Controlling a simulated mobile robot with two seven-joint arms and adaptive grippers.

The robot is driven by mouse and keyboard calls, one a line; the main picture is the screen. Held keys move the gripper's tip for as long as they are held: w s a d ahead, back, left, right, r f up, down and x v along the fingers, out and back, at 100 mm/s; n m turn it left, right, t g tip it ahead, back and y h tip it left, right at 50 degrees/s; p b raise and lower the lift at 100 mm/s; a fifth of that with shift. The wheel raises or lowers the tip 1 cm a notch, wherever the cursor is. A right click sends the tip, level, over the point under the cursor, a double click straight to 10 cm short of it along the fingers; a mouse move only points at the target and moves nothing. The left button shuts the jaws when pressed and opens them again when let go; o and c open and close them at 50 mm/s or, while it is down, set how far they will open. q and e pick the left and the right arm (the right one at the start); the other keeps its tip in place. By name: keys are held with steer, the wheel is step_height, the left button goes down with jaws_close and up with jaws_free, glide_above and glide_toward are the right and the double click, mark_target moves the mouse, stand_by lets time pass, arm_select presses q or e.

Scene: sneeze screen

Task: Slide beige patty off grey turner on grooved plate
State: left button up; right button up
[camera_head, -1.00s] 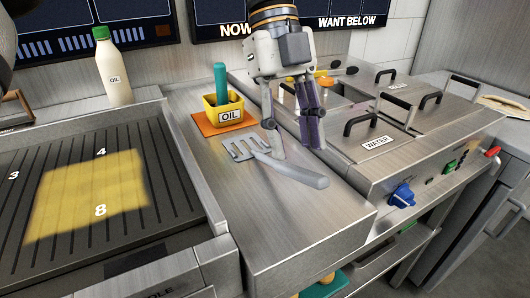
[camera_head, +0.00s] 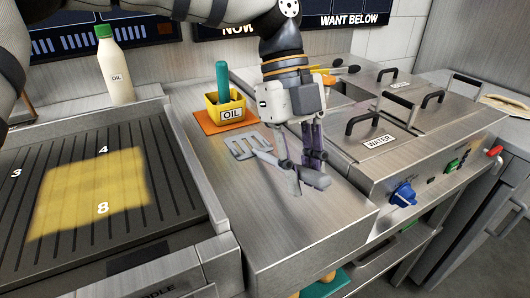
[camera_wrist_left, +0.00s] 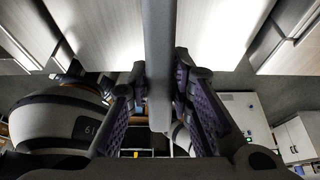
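The grey turner (camera_head: 243,146) lies on the steel counter, its slotted head to the left and its handle to the right. My left gripper (camera_head: 309,184) is low over the handle, its fingers on either side of it. In the left wrist view the grey handle (camera_wrist_left: 160,60) runs between the purple-padded fingers (camera_wrist_left: 160,85), which look open with small gaps beside it. No patty shows on the turner head. The grooved plate (camera_head: 165,190) is at left, with a yellow square patch (camera_head: 80,195) and numbers 3, 4 and 8. My right gripper is not in view.
A yellow oil tub (camera_head: 225,108) with a teal-handled tool stands on an orange mat (camera_head: 208,126) behind the turner. An oil bottle (camera_head: 116,70) stands behind the plate. Lidded wells with black handles and a WATER label (camera_head: 379,141) are to the right.

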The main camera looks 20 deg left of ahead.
arm_select(q)
jaws_close()
steer(key=shift+v, duration=4.05)
